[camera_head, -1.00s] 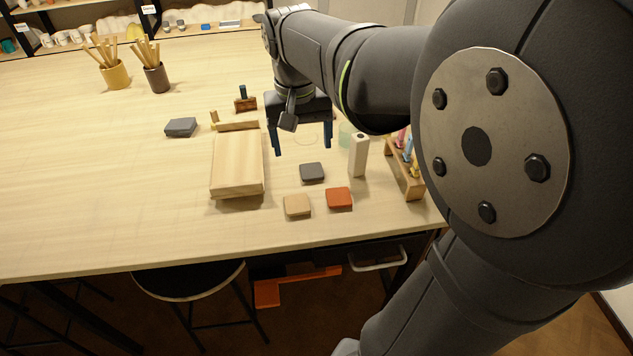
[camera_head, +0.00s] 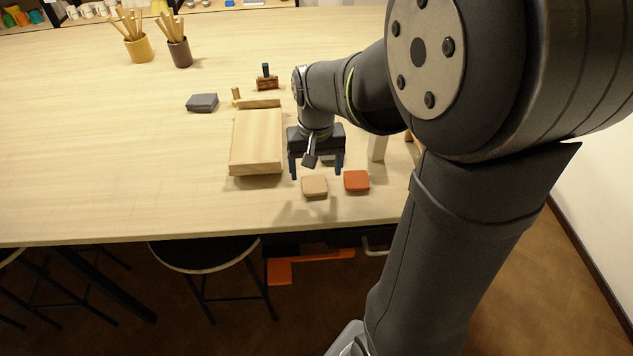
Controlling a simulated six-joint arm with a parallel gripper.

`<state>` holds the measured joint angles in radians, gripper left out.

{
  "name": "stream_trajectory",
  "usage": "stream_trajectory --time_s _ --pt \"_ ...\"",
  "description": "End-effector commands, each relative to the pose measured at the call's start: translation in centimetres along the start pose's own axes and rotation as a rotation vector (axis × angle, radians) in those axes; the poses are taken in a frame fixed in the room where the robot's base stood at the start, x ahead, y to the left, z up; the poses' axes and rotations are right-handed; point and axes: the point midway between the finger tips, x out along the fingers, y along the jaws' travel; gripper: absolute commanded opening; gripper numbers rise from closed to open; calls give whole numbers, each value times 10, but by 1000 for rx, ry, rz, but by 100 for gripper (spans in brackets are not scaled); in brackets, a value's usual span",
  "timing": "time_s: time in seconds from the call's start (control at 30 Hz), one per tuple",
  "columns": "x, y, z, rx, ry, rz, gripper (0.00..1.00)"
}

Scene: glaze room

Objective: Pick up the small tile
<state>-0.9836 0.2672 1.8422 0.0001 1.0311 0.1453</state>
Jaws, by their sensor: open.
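Two small square tiles show near the table's front edge: a tan tile (camera_head: 314,187) and an orange-red tile (camera_head: 356,181) to its right. A larger grey slab (camera_head: 202,102) lies further back at the left. My gripper (camera_head: 316,173) points down above the table, its two blue fingers apart with nothing held between them. In the picture the fingertips come just behind and to either side of the tan tile; their height above it is hard to judge. The small dark grey tile seen earlier is now hidden behind my gripper.
A thick pale wooden block (camera_head: 257,142) lies close to the left of my gripper. Yellow (camera_head: 140,49) and brown (camera_head: 180,53) pots of sticks stand at the back left. The left tabletop is clear.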

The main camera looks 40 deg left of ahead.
Motion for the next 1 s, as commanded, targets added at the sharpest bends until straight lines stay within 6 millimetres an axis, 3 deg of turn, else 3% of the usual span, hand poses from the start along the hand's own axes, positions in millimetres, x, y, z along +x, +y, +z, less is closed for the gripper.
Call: stream_trajectory --time_s 0.3,0.57,0.83,1.0 --pt "42 -3 -3 0 -3 1 78" --pt "44 -3 -4 0 -1 1 78" --pt "44 -3 -4 0 -1 1 28" --pt "44 -3 -4 0 0 1 28"
